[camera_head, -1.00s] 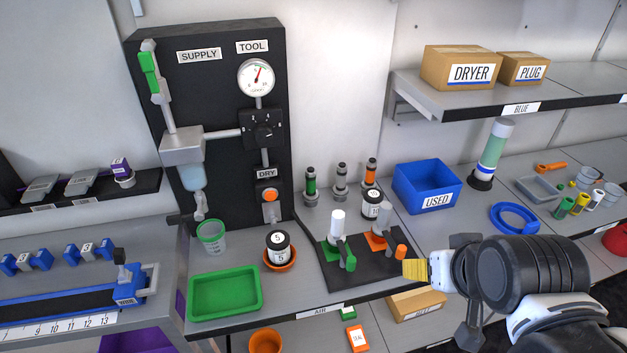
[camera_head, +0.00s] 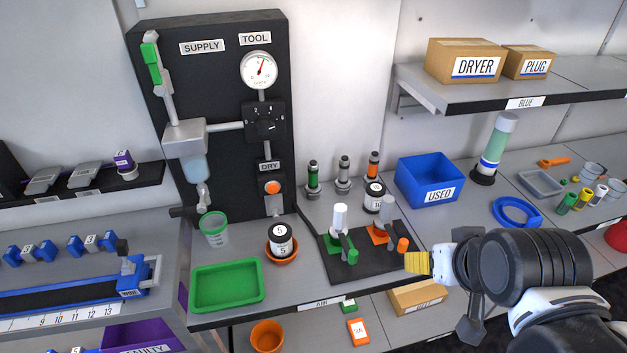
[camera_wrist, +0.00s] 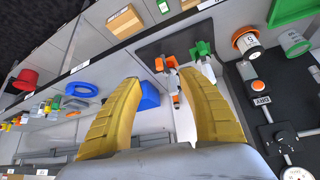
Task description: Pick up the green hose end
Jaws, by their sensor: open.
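A green hose end (camera_head: 350,248) sits on a black mat (camera_head: 343,273) on the bench, beside a white-topped cylinder with a green base. An orange one (camera_head: 402,245) sits to its right on the same mat. In the wrist view the green hose end (camera_wrist: 202,50) shows beyond and right of my fingers, and the orange one lies between and beyond them. My gripper (camera_wrist: 160,80) is open and empty, with its yellow fingers apart. In the head view my gripper (camera_head: 418,262) is right of the mat, apart from the green end; the fingers overlap there.
A black panel (camera_head: 215,60) with a gauge stands behind the bench. A green tray (camera_head: 227,285), a black-and-white jar (camera_head: 280,240) in an orange dish and a blue USED bin (camera_head: 430,182) stand around the mat. Several fittings, including a green-banded one (camera_head: 313,177), stand behind it.

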